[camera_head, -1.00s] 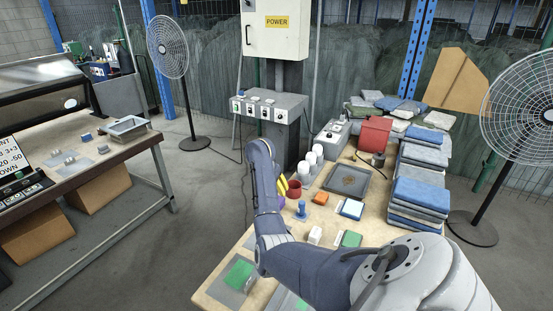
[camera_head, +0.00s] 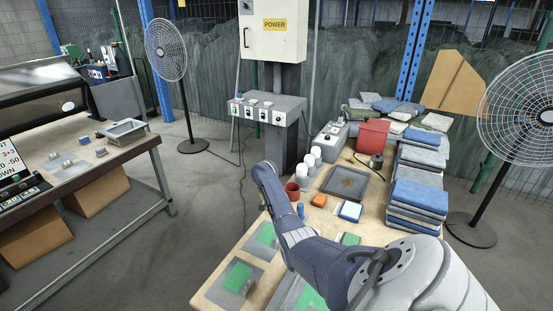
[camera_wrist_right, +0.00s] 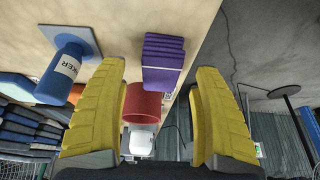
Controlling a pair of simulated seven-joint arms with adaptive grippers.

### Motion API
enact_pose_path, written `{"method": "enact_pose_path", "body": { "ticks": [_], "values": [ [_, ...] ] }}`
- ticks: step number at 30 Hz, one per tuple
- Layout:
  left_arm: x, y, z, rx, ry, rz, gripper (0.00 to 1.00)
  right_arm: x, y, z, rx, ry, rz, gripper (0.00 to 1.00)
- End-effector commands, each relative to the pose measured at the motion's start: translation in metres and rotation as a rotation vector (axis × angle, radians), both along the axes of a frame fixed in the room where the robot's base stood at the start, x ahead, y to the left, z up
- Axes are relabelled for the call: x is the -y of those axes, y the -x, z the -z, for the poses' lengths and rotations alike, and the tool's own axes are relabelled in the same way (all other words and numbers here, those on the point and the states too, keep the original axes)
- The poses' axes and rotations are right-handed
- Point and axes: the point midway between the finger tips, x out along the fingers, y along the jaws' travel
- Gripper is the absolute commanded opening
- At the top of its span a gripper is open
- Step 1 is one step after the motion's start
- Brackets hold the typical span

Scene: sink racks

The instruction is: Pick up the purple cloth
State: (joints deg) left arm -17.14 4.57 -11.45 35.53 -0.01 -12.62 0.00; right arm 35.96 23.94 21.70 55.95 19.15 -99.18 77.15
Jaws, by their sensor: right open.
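The purple cloth (camera_wrist_right: 162,62) is a folded, layered stack in the right wrist view, lying on the pale tabletop. My right gripper (camera_wrist_right: 159,68) is open, with yellow ribbed fingers on either side of the cloth in that picture and nothing held between them. I cannot tell how far the fingertips are from the cloth. In the head view, my right arm hides the gripper and the cloth. My left gripper is not in view.
A red cup (camera_wrist_right: 144,103) is close beside the cloth, with a white container (camera_wrist_right: 141,142) beyond. A blue marker-labelled bottle (camera_wrist_right: 62,75) stands left of the fingers. The head view shows a tray (camera_head: 347,184) and stacked folded cloths (camera_head: 418,196) further right.

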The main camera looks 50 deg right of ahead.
Motion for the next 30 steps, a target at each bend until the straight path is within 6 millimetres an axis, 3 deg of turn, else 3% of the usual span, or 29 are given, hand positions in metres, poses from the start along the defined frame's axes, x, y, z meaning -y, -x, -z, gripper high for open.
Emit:
{"method": "enact_pose_path", "body": {
  "ticks": [6, 17, 30],
  "values": [
    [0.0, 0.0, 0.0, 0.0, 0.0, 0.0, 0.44, 0.006, -0.001, 0.013, -0.001, 0.0, 0.0, 0.67],
    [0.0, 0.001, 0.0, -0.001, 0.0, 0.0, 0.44, 0.006, -0.002, 0.015, 0.001, 0.0, 0.001, 0.66],
    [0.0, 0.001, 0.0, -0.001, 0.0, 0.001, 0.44, 0.006, -0.002, 0.015, 0.001, 0.0, 0.0, 0.15]
  ]
}}
